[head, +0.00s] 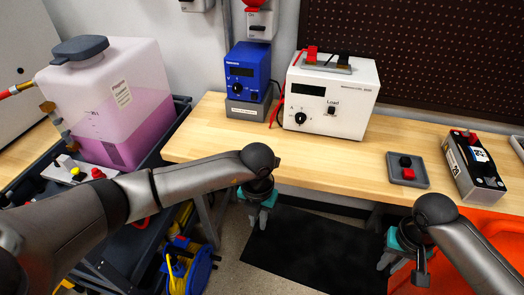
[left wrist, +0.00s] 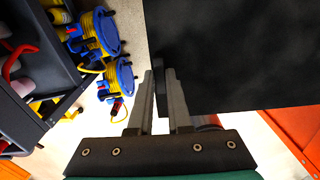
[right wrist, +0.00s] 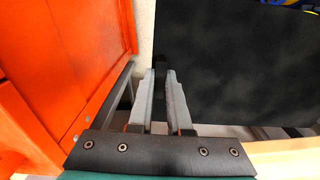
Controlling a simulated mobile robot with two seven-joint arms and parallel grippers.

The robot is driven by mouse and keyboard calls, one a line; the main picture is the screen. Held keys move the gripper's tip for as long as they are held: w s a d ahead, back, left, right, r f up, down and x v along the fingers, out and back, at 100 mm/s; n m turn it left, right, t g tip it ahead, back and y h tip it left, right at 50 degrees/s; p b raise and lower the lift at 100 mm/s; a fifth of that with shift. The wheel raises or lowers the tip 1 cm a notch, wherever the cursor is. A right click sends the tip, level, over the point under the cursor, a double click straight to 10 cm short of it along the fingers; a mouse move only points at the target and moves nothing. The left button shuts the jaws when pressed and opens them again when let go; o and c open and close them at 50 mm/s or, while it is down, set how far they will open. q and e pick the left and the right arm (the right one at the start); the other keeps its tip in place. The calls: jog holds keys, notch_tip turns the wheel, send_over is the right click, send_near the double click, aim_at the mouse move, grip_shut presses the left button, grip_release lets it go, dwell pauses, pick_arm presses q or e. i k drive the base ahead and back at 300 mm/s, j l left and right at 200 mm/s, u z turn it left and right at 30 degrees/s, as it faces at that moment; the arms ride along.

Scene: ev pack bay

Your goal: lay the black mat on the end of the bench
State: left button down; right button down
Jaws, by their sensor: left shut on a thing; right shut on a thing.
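The black mat (head: 315,252) is spread out between my two grippers, in front of the bench and lower in the picture than its front edge. My left gripper (head: 257,222) is shut on one edge of the mat, and my right gripper (head: 385,263) is shut on the opposite edge. In the left wrist view the mat (left wrist: 240,50) extends to the right of the jaws. In the right wrist view the mat (right wrist: 240,70) also extends to the right. The wooden bench (head: 310,160) has bare top near its left end.
A blue supply unit (head: 251,72) and a white load box (head: 329,98) stand at the bench's back. A grey tray (head: 408,172) and a battery (head: 472,165) lie to the right. A cart with a pink-filled tank (head: 110,105) stands left. An orange body (head: 490,235) stands at lower right.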

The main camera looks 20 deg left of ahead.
aim_at(313, 156)
jog(key=i+u, duration=0.25)
jog(key=i, duration=0.8)
